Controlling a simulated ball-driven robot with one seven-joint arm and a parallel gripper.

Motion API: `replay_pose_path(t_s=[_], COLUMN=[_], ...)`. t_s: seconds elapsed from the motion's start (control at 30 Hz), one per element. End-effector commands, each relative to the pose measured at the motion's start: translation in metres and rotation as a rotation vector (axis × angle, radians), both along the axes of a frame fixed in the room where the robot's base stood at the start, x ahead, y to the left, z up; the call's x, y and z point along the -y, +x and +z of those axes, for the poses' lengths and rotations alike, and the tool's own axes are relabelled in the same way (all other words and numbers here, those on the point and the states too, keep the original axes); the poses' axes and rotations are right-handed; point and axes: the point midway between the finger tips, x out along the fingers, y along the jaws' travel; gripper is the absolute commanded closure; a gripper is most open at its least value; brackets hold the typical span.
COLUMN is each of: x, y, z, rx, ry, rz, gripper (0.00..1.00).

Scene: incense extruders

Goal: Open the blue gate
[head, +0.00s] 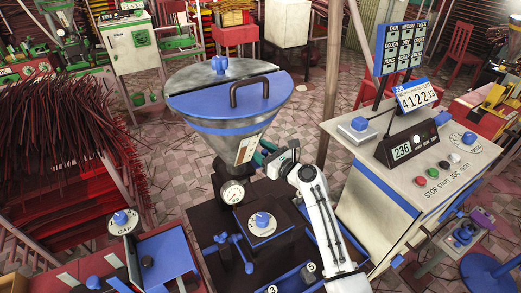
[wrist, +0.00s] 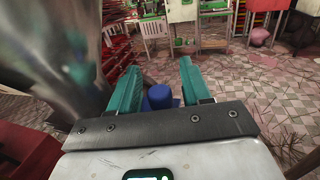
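My gripper (head: 262,153) is beside the lower right side of the steel hopper (head: 225,133). In the wrist view its two teal fingers (wrist: 145,72) are wide apart. A round blue knob (wrist: 160,97) shows between and below them, with visible space on either side; I cannot tell its depth exactly. It seems to be the gate's handle, but no label shows. In the head view my arm and the hopper hide this knob. The hopper has a blue half lid (head: 225,97) with a dark handle, lying closed.
A pressure gauge (head: 232,192) and a blue-knobbed dial (head: 263,221) sit on the dark machine below the hopper. A control console (head: 440,160) stands at right. Red incense bundles (head: 60,150) are at left.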

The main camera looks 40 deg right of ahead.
Motion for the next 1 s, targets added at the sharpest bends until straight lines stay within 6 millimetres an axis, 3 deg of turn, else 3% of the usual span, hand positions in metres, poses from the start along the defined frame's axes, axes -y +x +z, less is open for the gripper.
replay_pose_path(t_s=[0.07, 0.5, 0.83, 1.0], x=[0.0, 0.0, 0.001, 0.026], y=[0.0, 0.0, -0.001, -0.007], z=[0.0, 0.0, 0.0, -0.002], rx=[0.0, 0.0, 0.0, -0.001], ry=[0.0, 0.0, 0.0, -0.001], rz=[0.0, 0.0, 0.0, -0.006], gripper=[0.59, 1.0, 1.0, 1.0])
